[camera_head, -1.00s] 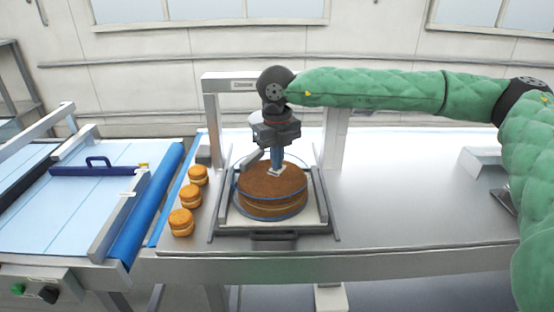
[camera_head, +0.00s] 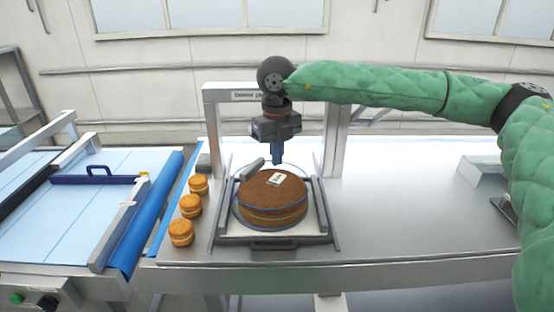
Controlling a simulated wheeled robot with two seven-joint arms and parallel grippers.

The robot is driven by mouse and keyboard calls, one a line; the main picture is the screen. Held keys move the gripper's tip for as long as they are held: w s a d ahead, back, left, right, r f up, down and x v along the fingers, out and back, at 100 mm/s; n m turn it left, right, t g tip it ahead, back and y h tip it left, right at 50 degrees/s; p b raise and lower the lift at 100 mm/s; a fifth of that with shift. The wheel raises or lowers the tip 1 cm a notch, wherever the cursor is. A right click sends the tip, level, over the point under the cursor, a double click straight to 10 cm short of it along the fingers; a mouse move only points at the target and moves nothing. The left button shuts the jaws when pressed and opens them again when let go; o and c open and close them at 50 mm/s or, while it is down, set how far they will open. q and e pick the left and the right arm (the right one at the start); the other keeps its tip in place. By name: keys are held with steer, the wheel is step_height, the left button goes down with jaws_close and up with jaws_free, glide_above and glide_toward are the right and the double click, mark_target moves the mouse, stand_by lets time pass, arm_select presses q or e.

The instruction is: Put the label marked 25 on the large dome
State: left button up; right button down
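The large dome (camera_head: 270,195) is a brown, round, layered cake-like thing on a tray under a metal frame. A small white label (camera_head: 283,179) with dark marks lies on top of it, toward the back right; its number is too small to read. My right gripper (camera_head: 277,161) points down above the back of the dome, apart from the label. Its blue fingers look close together with nothing seen between them, but whether they are open or shut is unclear. My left gripper is not in view.
The tray (camera_head: 233,238) stands within a metal frame (camera_head: 212,120). Several small filled rounds (camera_head: 190,205) stand in a row to its left. A conveyor with a blue roller (camera_head: 150,215) is further left. The steel table (camera_head: 410,200) is clear on the right, up to a metal holder (camera_head: 482,170).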

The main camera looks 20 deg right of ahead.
steer(key=shift+r, duration=1.8)
